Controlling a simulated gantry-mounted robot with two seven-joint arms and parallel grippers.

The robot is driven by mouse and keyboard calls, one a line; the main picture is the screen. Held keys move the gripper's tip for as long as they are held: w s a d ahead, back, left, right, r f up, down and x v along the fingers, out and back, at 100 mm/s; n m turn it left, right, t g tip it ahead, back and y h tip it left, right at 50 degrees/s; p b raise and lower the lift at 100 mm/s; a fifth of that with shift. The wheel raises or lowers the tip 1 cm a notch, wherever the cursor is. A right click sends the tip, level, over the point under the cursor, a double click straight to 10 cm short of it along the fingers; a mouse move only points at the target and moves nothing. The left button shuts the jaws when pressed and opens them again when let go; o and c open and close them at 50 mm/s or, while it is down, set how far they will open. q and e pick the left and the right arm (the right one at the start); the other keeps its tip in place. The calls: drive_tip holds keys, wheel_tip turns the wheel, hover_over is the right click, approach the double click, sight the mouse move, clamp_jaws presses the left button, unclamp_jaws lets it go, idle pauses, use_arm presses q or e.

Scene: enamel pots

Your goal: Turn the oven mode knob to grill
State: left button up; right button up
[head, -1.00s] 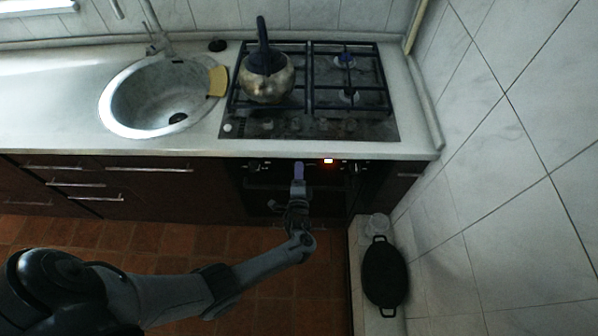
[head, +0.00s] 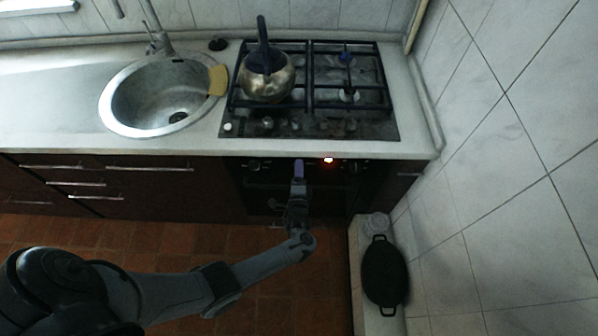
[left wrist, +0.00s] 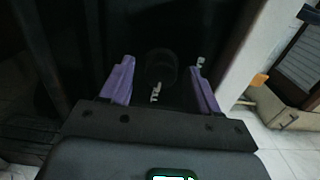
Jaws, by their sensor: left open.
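My left gripper (head: 298,168) is at this panel, just left of the display. In the left wrist view its two purple fingers (left wrist: 162,82) are open and apart. A dark round knob (left wrist: 160,66) shows between them, with small white marks near it that I cannot read. The knob's setting is too dark to tell. In the head view my gripper hides that part of the panel. My right gripper is not in view.
A kettle (head: 267,82) stands on the gas hob (head: 345,118) above the oven. A sink (head: 150,105) with a yellow sponge (head: 218,80) is to the left. The floor (head: 190,240) before the cabinets is clear.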

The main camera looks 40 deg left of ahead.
use_arm(q)
drive_tip(key=p+v, duration=0.2)
drive_tip(key=v, duration=0.8)
drive_tip(key=shift+s+d, duration=0.25)
drive_tip(key=shift+s, duration=0.05)
